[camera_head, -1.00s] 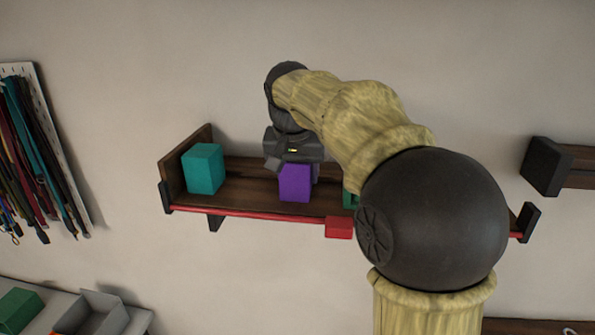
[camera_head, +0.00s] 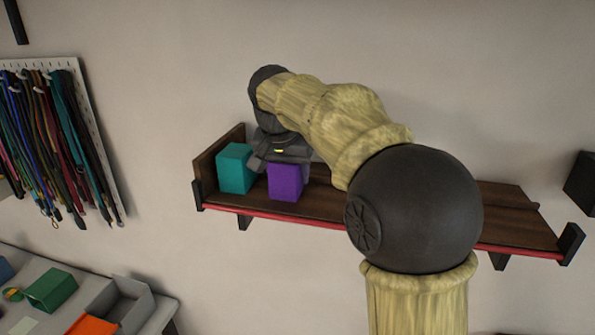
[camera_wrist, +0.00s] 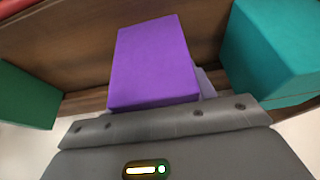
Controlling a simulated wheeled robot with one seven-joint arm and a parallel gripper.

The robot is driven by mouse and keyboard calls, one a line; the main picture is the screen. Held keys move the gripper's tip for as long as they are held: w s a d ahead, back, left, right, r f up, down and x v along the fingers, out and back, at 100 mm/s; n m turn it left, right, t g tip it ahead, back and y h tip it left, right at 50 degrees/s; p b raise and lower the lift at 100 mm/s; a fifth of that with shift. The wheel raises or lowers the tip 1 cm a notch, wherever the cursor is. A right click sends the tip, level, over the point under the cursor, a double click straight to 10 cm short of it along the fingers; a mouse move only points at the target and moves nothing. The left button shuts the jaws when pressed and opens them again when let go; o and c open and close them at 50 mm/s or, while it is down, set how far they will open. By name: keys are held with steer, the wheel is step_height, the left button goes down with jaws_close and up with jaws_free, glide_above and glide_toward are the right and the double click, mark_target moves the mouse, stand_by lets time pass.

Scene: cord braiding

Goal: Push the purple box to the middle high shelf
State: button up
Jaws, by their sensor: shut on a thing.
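The purple box (camera_head: 285,182) sits on a dark wooden shelf (camera_head: 222,199) with a red strip along its front edge. My gripper (camera_head: 283,162) is shut on the box from its wall side. The wrist view shows the purple box (camera_wrist: 152,62) in front of my gripper (camera_wrist: 155,100), with part of a grey finger at its side. The fingertips are mostly hidden by the box. A teal box (camera_head: 236,168) stands just left of the purple one, with a small gap. In the wrist view the teal box (camera_wrist: 275,50) is on the right.
A green box (camera_wrist: 25,95) stands on the other side of the purple box in the wrist view; my arm hides it in the head view. A dark end panel (camera_head: 222,155) bounds the shelf's left. The shelf's right part (camera_head: 515,225) looks clear. Cords (camera_head: 65,130) hang far left.

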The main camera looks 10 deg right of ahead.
steer(key=shift+w+a, duration=0.1)
steer(key=shift+a, duration=0.45)
steer(key=o, duration=1.2)
